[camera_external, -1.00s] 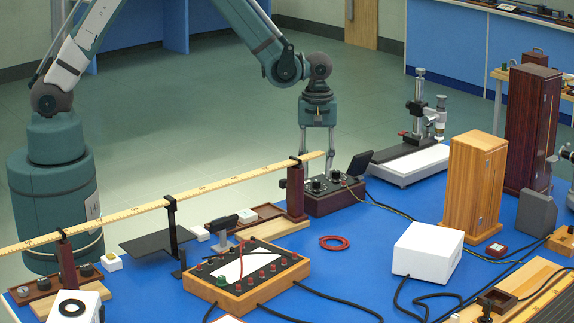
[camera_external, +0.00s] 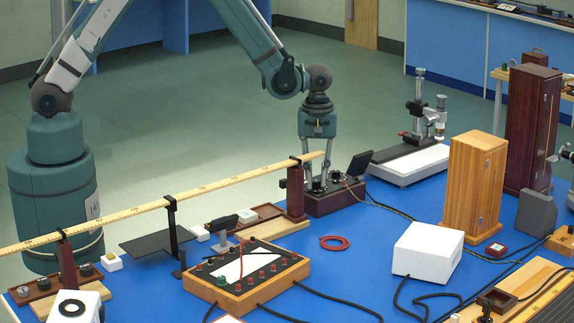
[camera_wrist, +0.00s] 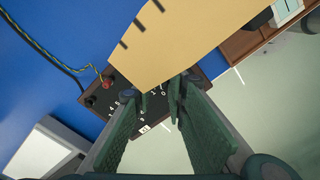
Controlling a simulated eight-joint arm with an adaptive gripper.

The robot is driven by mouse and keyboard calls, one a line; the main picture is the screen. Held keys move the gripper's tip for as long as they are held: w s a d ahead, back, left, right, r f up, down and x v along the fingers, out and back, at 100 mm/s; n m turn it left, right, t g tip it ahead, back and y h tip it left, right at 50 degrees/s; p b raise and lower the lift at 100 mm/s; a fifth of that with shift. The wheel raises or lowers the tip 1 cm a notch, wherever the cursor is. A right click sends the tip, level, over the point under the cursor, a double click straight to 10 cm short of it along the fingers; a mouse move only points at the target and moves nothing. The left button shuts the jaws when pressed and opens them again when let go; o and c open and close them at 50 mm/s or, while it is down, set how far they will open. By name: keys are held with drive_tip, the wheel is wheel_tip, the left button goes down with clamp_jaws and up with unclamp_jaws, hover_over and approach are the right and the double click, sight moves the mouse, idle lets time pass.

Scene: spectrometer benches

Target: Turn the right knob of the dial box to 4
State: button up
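The dial box (camera_external: 345,201) is a dark wooden box with a black top, standing at the back edge of the blue bench. Its knobs are mostly hidden behind my fingers in the external view. My gripper (camera_external: 320,181) points down over the box, its two fingers apart and their tips at knob height. In the wrist view the black dial panel (camera_wrist: 158,104) with white numerals shows between and around the open fingers (camera_wrist: 159,88). I cannot tell which knob is between the fingers, whether they touch it, or where its pointer stands.
A long metre stick (camera_external: 180,198) on posts runs beside the box; its end covers part of the box in the wrist view (camera_wrist: 185,35). A dark post (camera_external: 296,190) stands close left. A small black screen (camera_external: 359,163) and wires are right.

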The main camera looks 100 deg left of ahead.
sight(316, 181)
drive_tip(key=shift+m+b, duration=0.4)
drive_tip(key=shift+b, duration=0.05)
drive_tip(key=shift+f+m+b, duration=0.1)
drive_tip(key=shift+m+b, duration=0.65)
drive_tip(key=shift+m, duration=0.15)
drive_tip(key=m+b, duration=0.2)
drive_tip(key=m, duration=0.1)
drive_tip(key=shift+m, duration=0.3)
drive_tip(key=m+b, duration=0.3)
drive_tip(key=m, duration=0.3)
drive_tip(key=shift+s, duration=0.1)
drive_tip(key=o, duration=0.9)
drive_tip(key=shift+r, duration=0.25)
drive_tip(key=shift+r, duration=5.9)
